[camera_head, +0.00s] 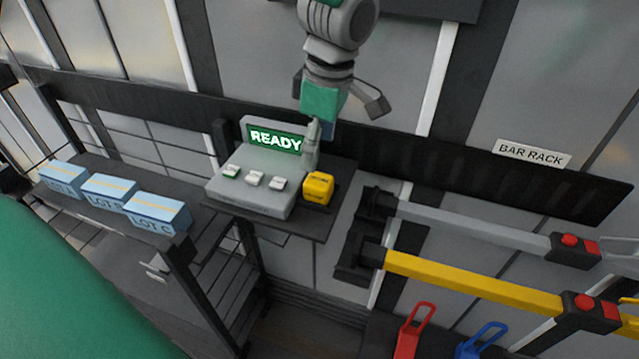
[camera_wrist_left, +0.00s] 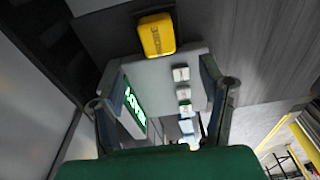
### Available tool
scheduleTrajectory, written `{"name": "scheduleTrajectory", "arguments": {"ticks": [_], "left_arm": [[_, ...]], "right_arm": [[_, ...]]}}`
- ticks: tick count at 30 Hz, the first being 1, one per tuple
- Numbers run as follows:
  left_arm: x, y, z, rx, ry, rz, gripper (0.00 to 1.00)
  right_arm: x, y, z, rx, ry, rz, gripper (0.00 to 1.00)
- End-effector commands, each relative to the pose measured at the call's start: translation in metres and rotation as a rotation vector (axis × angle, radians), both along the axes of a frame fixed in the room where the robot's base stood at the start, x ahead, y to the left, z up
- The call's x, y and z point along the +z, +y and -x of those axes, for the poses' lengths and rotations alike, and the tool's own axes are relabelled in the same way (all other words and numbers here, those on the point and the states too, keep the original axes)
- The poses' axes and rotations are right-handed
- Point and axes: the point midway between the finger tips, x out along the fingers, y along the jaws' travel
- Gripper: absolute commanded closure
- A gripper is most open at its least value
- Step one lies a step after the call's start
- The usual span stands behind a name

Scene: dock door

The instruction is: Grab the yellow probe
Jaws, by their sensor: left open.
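The yellow probe (camera_head: 318,187) is a small rounded yellow block on a dark shelf, at the right end of a grey console (camera_head: 248,186). In the left wrist view the probe (camera_wrist_left: 157,36) is at the top centre, with dark lettering on its face. My left gripper (camera_head: 325,130) is above and behind the console, apart from the probe. In the left wrist view its two fingers (camera_wrist_left: 160,95) are spread, with the console between them and the probe beyond. Nothing is held. My right gripper is not in view.
The console has a lit READY screen (camera_head: 274,140) and several buttons. Light-blue lot boxes (camera_head: 108,191) stand on a dark bench at left. A grey bar (camera_head: 480,226) and a yellow bar (camera_head: 470,281) extend at right, below the BAR RACK sign (camera_head: 532,154).

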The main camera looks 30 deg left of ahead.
Motion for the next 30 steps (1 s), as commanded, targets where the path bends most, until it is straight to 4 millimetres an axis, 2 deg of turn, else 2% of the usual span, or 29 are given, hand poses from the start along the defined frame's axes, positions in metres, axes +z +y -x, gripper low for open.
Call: {"name": "scheduleTrajectory", "arguments": {"ticks": [3, 11, 18, 22, 28, 29, 30], "left_arm": [[-0.021, 0.003, 0.0, -0.001, 0.004, 0.001, 0.36], [-0.041, 0.007, 0.0, -0.001, 0.003, 0.005, 0.36], [-0.077, 0.005, -0.001, -0.001, 0.003, 0.004, 0.36], [-0.085, 0.005, -0.001, 0.0, 0.001, 0.003, 0.36], [-0.085, 0.003, 0.0, -0.001, -0.001, 0.002, 0.36], [-0.085, 0.003, 0.0, -0.001, 0.0, 0.002, 0.4], [-0.085, 0.003, 0.0, -0.001, 0.0, 0.002, 0.54]], "right_arm": [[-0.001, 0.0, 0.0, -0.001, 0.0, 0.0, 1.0], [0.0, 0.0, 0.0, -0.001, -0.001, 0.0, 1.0], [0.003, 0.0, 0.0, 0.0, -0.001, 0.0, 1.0], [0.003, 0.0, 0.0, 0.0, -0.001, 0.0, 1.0], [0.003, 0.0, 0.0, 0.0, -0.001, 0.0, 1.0], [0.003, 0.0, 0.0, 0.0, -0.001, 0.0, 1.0], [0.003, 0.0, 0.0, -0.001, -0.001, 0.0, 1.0]]}}
